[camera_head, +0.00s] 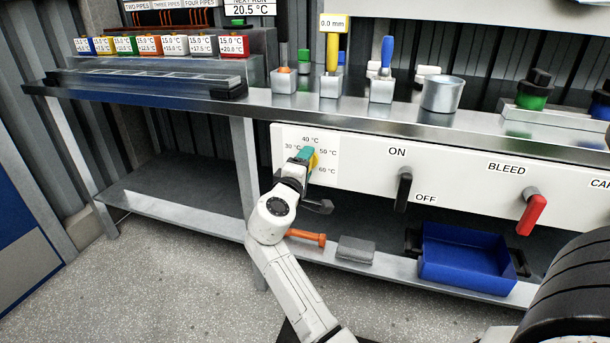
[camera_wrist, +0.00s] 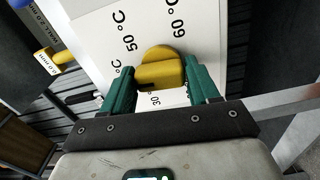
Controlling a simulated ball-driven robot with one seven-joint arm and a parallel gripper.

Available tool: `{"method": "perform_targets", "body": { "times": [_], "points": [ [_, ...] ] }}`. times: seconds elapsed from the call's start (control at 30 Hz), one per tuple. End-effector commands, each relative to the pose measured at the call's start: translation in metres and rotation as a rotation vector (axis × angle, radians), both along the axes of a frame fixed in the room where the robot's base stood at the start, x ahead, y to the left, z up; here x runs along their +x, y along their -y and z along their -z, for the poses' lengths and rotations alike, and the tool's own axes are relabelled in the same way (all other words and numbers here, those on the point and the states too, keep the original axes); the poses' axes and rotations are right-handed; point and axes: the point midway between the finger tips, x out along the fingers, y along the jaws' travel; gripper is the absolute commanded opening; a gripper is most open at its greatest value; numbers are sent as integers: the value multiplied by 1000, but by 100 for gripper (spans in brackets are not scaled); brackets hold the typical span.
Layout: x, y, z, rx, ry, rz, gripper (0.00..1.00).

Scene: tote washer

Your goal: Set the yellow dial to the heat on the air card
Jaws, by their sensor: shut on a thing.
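The yellow dial (camera_wrist: 162,56) is on a white plate (camera_wrist: 98,34) marked in °C; 50 and 60 read clearly in the wrist view, and 30 is partly covered. My gripper (camera_wrist: 160,78) has its green fingers on either side of the dial and is shut on it. In the head view my gripper (camera_head: 304,157) hides most of the dial (camera_head: 315,161); the marks 30, 40, 50 and 60 °C surround it. I cannot make out which mark the dial points to. No card marked air is readable.
Right of the dial, the white panel bears a black ON/OFF lever (camera_head: 403,188) and a red BLEED lever (camera_head: 532,211). A blue bin (camera_head: 466,256) and an orange tool (camera_head: 306,237) lie on the lower shelf. Colored temperature-tagged blocks stand at upper left, below a 20.5 °C sign (camera_head: 250,9).

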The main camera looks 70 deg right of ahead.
Motion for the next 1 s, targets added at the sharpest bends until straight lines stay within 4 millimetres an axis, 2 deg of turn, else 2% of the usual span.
{"method": "perform_targets", "body": {
  "times": [0.03,0.6,1.0],
  "points": [
    [0,0,6,5,47,0,30],
    [-1,0,7,48,579,1,30],
    [-2,0,6,71,851,3,30]
  ]
}}
